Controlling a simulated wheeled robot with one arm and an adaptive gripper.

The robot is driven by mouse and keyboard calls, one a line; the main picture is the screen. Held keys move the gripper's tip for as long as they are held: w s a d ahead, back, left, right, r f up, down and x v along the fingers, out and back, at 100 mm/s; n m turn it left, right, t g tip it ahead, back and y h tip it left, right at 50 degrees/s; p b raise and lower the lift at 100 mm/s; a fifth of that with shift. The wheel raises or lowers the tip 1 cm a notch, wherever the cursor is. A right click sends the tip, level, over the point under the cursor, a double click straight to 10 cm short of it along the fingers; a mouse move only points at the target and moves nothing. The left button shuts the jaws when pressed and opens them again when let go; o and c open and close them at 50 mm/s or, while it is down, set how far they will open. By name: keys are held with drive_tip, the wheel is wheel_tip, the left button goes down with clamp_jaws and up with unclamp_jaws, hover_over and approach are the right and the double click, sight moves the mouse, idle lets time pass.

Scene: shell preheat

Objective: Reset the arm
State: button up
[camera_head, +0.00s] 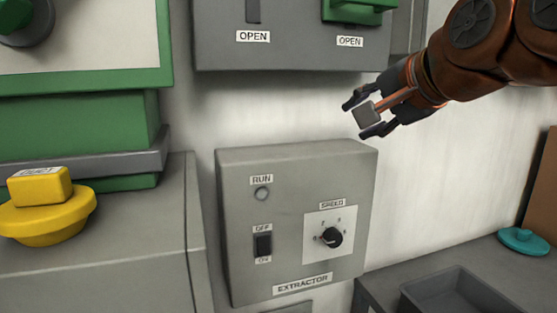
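My gripper (362,117) hangs at the upper right, at the end of my brown arm. Its dark fingers are spread apart and nothing shows between them. It is in front of the pale wall and appears above the upper right corner of the grey extractor box (290,185). It does not appear to touch the box, though the depth between them is hard to tell.
The extractor box has a speed knob (331,237), an off/on switch (264,245) and an unlit-looking run lamp (262,194). A grey panel (290,50) is above. A yellow object (45,208) sits left; a grey tray (455,296) and teal lid (523,241) are lower right.

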drive_tip(key=s+f+n+g+h+p, duration=0.1)
drive_tip(key=s+f+n+g, duration=0.25)
drive_tip(key=f, duration=0.85)
drive_tip(key=s+f+n+g+h+p, duration=0.15)
drive_tip(key=s+f+g, duration=0.3)
drive_tip(key=f, duration=0.85)
drive_tip(key=s+d+f+n+g+h, duration=0.1)
drive_tip(key=s+d+f+n+g, duration=0.1)
drive_tip(key=s+f, duration=0.5)
drive_tip(key=s+d+f+n+g+h+p, duration=0.1)
drive_tip(key=s+d+f+n+g, duration=0.1)
drive_tip(key=s+f, duration=0.6)
drive_tip(key=s+g, duration=0.1)
drive_tip(key=s, duration=0.2)
drive_tip(key=shift+s+d+g, duration=0.3)
drive_tip(key=shift+s+d, duration=0.05)
drive_tip(key=shift+a+n, duration=0.1)
drive_tip(key=shift+n, duration=0.2)
